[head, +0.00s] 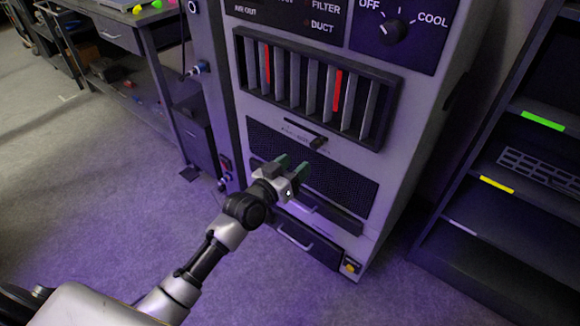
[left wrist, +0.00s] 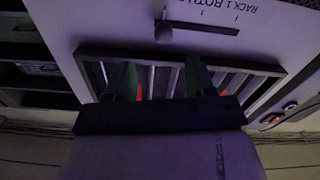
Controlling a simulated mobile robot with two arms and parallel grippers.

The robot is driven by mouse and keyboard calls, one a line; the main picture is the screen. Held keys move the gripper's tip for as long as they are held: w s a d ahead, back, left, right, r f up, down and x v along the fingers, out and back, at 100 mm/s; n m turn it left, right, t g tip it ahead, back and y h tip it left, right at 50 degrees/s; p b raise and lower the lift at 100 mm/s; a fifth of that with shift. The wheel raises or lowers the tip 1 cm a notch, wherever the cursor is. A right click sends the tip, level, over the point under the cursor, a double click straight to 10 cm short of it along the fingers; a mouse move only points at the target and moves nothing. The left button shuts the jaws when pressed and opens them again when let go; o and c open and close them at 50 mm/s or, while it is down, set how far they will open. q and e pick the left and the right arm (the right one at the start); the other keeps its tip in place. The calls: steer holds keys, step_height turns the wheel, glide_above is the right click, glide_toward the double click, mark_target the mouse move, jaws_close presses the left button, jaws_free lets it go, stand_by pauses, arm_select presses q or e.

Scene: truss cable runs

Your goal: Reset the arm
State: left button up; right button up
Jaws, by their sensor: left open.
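My left arm reaches in from the lower left in the head view. Its gripper (head: 292,168) is open, with green fingertips apart and nothing seen between them. It is in front of the cabinet's lower mesh panel (head: 338,178), below a small slider knob (head: 318,142). In the left wrist view the two fingers of the gripper (left wrist: 160,78) stand apart in front of a slatted vent with red strips. Whether the fingers touch the cabinet cannot be told. My right gripper is not in view.
The grey cabinet (head: 420,125) has a slatted vent (head: 383,105) with two red strips and an OFF/COOL dial (head: 393,31). A dark shelf (head: 480,225) stands at right, a workbench (head: 120,38) at upper left. The carpet (head: 90,205) at left is clear.

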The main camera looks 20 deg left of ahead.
arm_select(q)
steer(key=shift+v, duration=0.8)
